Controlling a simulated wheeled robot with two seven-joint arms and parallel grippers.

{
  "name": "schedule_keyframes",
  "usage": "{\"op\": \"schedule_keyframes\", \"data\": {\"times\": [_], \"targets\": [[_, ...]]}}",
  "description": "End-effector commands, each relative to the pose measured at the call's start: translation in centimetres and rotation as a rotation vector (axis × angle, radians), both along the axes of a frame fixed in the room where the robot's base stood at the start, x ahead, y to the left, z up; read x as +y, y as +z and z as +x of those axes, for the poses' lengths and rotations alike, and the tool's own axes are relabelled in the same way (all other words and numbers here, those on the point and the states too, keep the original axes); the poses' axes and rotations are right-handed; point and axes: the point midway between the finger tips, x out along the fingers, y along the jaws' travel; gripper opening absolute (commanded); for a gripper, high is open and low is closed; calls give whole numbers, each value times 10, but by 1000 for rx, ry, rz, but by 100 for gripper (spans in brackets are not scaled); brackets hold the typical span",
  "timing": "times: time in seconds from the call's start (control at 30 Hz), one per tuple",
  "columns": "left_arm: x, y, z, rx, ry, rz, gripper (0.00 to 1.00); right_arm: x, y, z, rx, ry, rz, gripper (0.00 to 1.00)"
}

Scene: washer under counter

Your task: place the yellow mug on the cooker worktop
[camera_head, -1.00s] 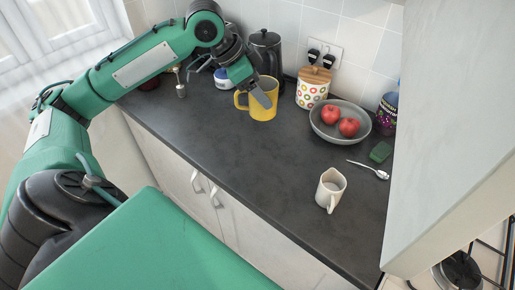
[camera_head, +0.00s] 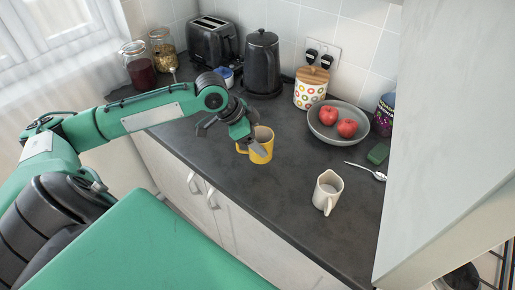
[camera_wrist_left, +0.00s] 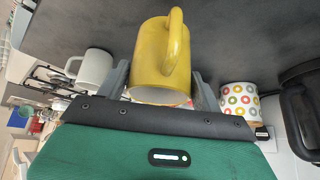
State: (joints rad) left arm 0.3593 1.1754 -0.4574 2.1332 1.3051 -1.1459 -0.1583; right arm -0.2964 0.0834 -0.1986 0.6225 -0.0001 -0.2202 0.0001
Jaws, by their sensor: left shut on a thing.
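The yellow mug (camera_head: 264,152) is held upright near the front of the dark counter. My left gripper (camera_head: 258,144) is shut on it, with a finger inside the mug's opening in the head view. In the left wrist view the mug (camera_wrist_left: 150,58) sits between the two fingers (camera_wrist_left: 162,82), its handle facing the camera. I cannot tell the exact gap between mug and counter. The cooker worktop (camera_head: 462,279) shows only in part at the bottom right, with a burner and pan supports; a tall white panel hides the rest. My right gripper is not in view.
A white jug (camera_head: 327,192) stands right of the mug. A grey bowl of apples (camera_head: 321,133), spotted canister (camera_head: 310,88), spoon (camera_head: 366,170) and green sponge (camera_head: 378,153) lie behind it. A kettle (camera_head: 262,62) and toaster (camera_head: 213,42) stand at the back. The white panel (camera_head: 445,130) blocks the right.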

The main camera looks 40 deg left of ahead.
Motion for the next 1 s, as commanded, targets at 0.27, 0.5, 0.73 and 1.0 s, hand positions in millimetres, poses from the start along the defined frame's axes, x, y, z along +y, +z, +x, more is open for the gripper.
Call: {"op": "schedule_keyframes", "data": {"times": [0.27,0.5,0.73,1.0], "targets": [[0,-23,0,1,2,0,36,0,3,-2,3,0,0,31],[0,-49,0,-2,1,0,36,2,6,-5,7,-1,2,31],[0,-49,0,-2,1,0,36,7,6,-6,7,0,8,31],[0,-51,0,-1,1,1,89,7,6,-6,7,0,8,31]]}}
